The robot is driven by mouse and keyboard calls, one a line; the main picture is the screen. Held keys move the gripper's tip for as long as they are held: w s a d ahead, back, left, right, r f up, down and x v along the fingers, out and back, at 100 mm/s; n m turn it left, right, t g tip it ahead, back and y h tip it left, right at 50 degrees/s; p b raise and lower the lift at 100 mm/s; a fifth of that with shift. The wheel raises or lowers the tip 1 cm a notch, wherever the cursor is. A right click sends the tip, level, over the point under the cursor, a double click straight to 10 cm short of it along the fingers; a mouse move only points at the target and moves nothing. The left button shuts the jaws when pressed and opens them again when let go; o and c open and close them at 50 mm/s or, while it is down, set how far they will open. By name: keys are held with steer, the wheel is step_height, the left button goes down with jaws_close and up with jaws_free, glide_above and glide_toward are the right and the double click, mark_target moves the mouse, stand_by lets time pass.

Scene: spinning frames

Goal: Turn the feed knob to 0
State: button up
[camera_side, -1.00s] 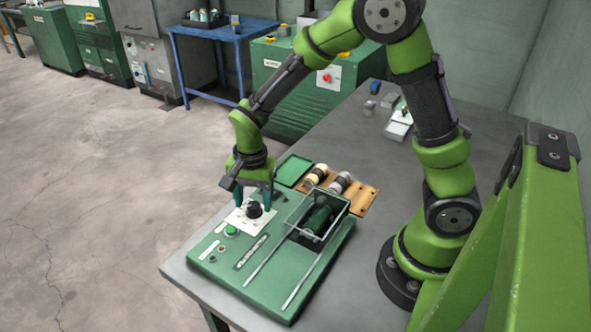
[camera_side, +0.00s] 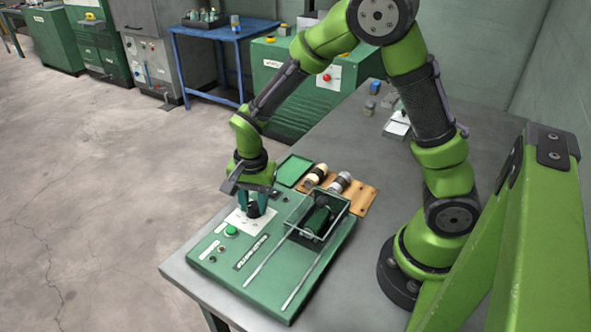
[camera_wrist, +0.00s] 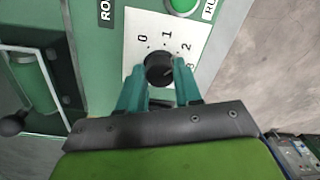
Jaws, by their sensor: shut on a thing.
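The black feed knob (camera_wrist: 158,66) sits on a white dial plate (camera_wrist: 140,28) marked 0, 1, 2 and 3, on the green panel. A faint light mark shows on the knob's right side, toward the 2 and 3; I cannot read its exact setting. In the side view the knob (camera_side: 253,210) is partly hidden by my fingers. My gripper (camera_wrist: 158,80) is shut on the knob, with one teal finger at each side. It also shows from above the panel in the side view (camera_side: 257,204).
A green button (camera_side: 231,231) is close to the dial plate. A wire-framed guard over a dark green roller (camera_side: 318,220) stands right of the knob. A wooden rack (camera_side: 356,196) with spools and a green tray (camera_side: 294,170) lie behind. Bare bench is at right.

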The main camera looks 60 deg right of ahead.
steer(key=shift+n, duration=0.3)
steer(key=n, duration=0.3)
steer(key=shift+d+n, duration=0.1)
steer(key=shift+n, duration=0.3)
steer(key=n, duration=0.3)
steer(key=shift+n, duration=0.3)
steer(key=n, duration=0.3)
steer(key=shift+n, duration=2.4)
steer(key=shift+w, duration=0.1)
steer(key=o, duration=1)
steer(key=shift+o, duration=0.2)
steer(key=shift+r, duration=0.1)
